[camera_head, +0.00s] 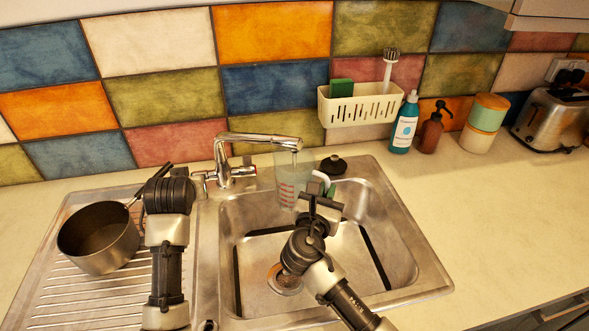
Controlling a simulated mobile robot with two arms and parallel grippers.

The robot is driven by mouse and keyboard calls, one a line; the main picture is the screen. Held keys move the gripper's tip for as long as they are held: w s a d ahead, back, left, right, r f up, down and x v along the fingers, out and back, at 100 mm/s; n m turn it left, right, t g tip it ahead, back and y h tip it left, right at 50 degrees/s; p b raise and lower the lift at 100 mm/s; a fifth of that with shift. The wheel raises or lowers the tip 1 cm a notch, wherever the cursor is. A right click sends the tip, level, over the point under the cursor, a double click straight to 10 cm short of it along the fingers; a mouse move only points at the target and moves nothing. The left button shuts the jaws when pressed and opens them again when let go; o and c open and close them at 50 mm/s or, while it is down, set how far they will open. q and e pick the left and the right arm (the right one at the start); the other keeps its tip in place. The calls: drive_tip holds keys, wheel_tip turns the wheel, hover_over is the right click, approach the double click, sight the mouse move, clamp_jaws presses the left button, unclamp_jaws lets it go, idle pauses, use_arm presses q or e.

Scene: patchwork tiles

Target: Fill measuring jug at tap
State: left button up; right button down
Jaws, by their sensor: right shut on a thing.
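The clear measuring jug (287,186) with red markings is held upright over the sink, with its mouth right below the spout of the chrome tap (262,139). A thin pale streak below the spout may be running water; I cannot tell the level in the jug. My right gripper (320,199) is shut on the jug at its pale handle, on the jug's right side. My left gripper (160,172) is left of the tap, close to its lever handles (203,178). Its fingers are mostly hidden behind its wrist, so whether it touches a lever or is open does not show.
The steel sink (405,245) lies below, its drain under my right arm. A saucepan (98,238) stands on the drainer at left. A dark round plug (333,164) lies behind the basin. A caddy (360,108), bottles and toaster (553,118) line the wall. The right worktop is clear.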

idle(0.8)
drive_tip(key=s+d, duration=0.2)
drive_tip(key=s, duration=0.6)
